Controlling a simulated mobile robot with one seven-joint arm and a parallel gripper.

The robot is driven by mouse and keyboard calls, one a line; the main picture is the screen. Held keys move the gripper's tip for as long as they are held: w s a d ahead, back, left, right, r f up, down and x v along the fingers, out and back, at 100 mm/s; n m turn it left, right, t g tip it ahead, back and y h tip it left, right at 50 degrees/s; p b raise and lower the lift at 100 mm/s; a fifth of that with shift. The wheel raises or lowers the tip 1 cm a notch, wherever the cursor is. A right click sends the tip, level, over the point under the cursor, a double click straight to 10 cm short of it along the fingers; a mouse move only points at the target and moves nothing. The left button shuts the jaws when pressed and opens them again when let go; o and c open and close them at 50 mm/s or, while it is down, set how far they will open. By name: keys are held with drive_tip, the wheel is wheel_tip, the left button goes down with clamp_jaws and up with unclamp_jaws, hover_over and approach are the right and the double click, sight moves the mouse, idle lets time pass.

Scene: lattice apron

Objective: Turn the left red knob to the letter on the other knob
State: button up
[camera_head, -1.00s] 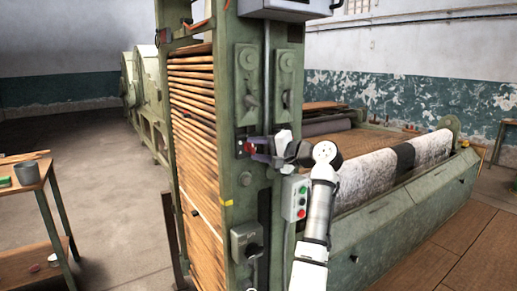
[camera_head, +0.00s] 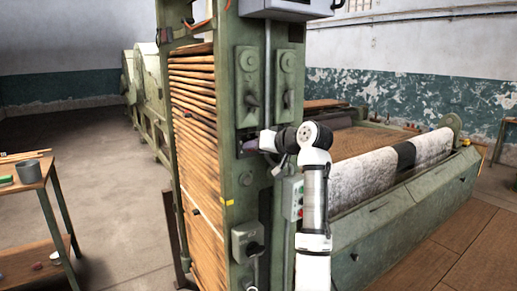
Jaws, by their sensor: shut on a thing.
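My gripper (camera_head: 249,145) is at the dark panel on the green machine post, at about the middle of its height. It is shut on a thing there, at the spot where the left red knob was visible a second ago. The knob is now hidden by the gripper, and its pointer and any letters cannot be made out. The other knob is not visible either; my gripper and wrist cover the right part of the panel.
The green post (camera_head: 250,190) carries two levers above and a grey switch box (camera_head: 246,237) below. A button box (camera_head: 293,197) is partly behind my arm. A wooden side table (camera_head: 28,177) stands at left. The floor between table and machine is clear.

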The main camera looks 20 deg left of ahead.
drive_tip(key=n+t+h, duration=0.1)
drive_tip(key=n, duration=0.1)
drive_tip(key=n+t+h+b, duration=0.1)
drive_tip(key=n, duration=0.1)
drive_tip(key=n+t+b, duration=0.1)
drive_tip(key=n+t, duration=0.1)
drive_tip(key=n, duration=0.1)
drive_tip(key=shift+s+a+h, duration=0.25)
drive_tip(key=shift+h, duration=0.15)
idle(0.7)
drive_tip(key=o, duration=1)
drive_tip(key=shift+s+d, duration=0.1)
drive_tip(key=b+v, duration=0.3)
drive_tip(key=v, duration=1)
drive_tip(key=shift+s+d+b, duration=0.1)
drive_tip(key=shift+s+b, duration=0.25)
drive_tip(key=shift+b, duration=0.05)
